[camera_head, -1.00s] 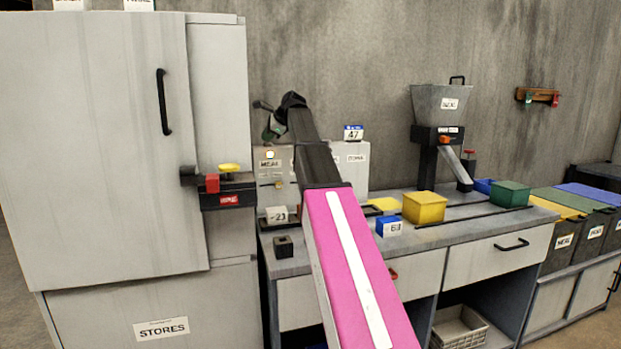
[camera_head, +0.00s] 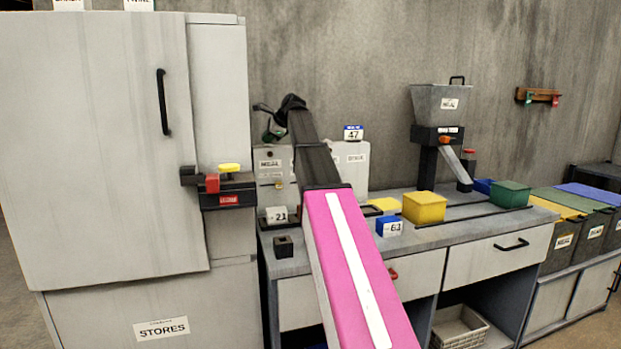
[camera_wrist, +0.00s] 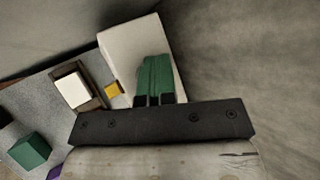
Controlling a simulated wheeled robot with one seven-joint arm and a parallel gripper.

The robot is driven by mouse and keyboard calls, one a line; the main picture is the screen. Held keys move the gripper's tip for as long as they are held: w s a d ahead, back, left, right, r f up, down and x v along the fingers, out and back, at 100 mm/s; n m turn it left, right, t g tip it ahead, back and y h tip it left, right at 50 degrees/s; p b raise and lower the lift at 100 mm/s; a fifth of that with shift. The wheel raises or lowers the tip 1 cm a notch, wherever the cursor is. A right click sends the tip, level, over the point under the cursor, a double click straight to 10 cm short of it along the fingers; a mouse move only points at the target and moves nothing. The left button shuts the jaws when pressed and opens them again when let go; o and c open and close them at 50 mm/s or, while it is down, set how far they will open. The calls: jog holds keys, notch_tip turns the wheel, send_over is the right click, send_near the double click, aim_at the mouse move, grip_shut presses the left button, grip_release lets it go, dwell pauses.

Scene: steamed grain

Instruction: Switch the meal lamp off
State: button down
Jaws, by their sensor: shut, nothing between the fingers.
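The pale box marked MEAL (camera_head: 270,165) stands at the back left of the bench, beside the stores cabinet. Its round meal lamp (camera_head: 270,153) is dark, above the label. A small yellowish switch (camera_head: 278,186) shows below the label, partly blurred. My gripper (camera_head: 272,134) is above the box's top, with its green fingers shut and empty. In the wrist view the fingers (camera_wrist: 155,76) lie together in front of a pale box (camera_wrist: 128,55). I cannot tell whether they touch it.
A second pale box (camera_head: 352,165) stands right of my arm. A number block 21 (camera_head: 277,215), a blue block 61 (camera_head: 389,227) and a yellow box (camera_head: 424,208) are on the bench. The stores cabinet (camera_head: 100,150) closes off the left. A hopper (camera_head: 440,105) stands further right.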

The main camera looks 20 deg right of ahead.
jog(key=shift+r, duration=0.4)
jog(key=shift+r, duration=3.05)
